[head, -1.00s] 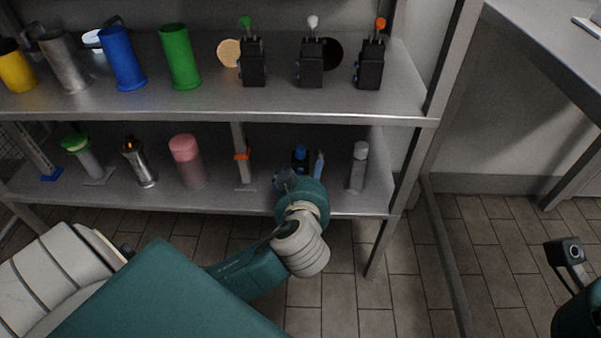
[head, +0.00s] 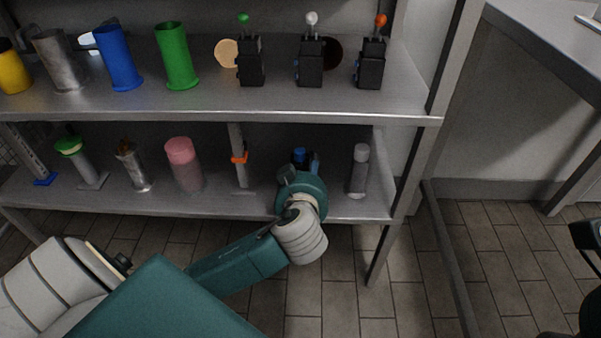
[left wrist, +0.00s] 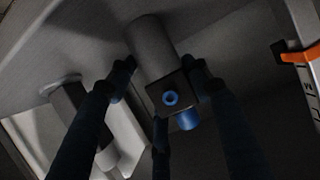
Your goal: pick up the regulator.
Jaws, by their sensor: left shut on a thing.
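The regulator, a dark block with a blue port ring, a blue knob and a grey cylindrical part, shows in the left wrist view (left wrist: 172,92). In the head view only its blue top (head: 299,155) shows above my left wrist, over the lower shelf (head: 345,207). My left gripper (left wrist: 162,85) is shut on the regulator, with its dark fingers around the block.
A grey cylinder with a pale cap (head: 359,170) stands close right of the wrist. The upper shelf (head: 215,103) overhangs, holding several lever valves and cylinders.

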